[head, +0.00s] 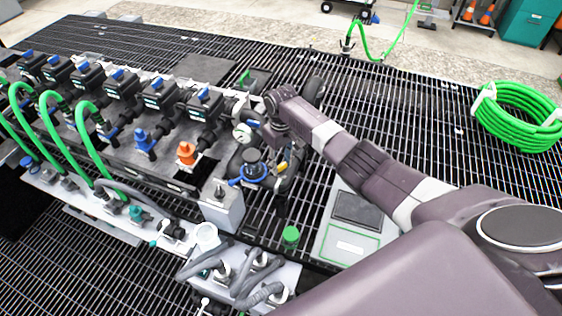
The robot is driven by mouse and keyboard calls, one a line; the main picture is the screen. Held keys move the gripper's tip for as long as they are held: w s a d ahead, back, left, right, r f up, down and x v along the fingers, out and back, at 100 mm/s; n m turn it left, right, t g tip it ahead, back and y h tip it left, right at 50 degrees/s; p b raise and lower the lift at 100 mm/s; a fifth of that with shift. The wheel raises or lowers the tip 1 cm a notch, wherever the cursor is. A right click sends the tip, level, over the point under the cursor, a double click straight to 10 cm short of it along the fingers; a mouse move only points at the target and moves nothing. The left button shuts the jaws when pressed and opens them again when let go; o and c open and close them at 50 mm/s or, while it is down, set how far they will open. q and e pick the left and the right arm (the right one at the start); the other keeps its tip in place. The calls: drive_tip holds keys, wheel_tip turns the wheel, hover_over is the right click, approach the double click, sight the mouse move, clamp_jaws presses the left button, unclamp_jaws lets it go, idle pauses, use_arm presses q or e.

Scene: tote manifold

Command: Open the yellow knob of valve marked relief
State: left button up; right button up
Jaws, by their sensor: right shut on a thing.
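A small yellow knob (283,166) shows at the right end of the manifold, beside a black round-topped valve body (253,161) with a blue lever. Only a little of the knob is visible. My right arm reaches in from the right, and its gripper (287,170) points down at the knob, shut on it. The fingertips are small and partly hidden among dark pipes. I cannot read a relief marking or tell how far the knob is turned. My left gripper is out of view.
A pressure gauge (243,132) sits just left of my right wrist. Black valves with blue handles (117,74) line the manifold, with green hoses (53,125) at left. A green cap (290,236) and grey box (352,232) are nearby. Open grating (420,120) lies right.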

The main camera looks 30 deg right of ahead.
sight(281, 165)
drive_tip(key=n, duration=0.6)
drive_tip(key=shift+w+r, duration=0.1)
idle(0.6)
drive_tip(key=o, duration=1.2)
drive_tip(key=shift+c, duration=0.2)
wheel_tip(281, 165, up, 12)
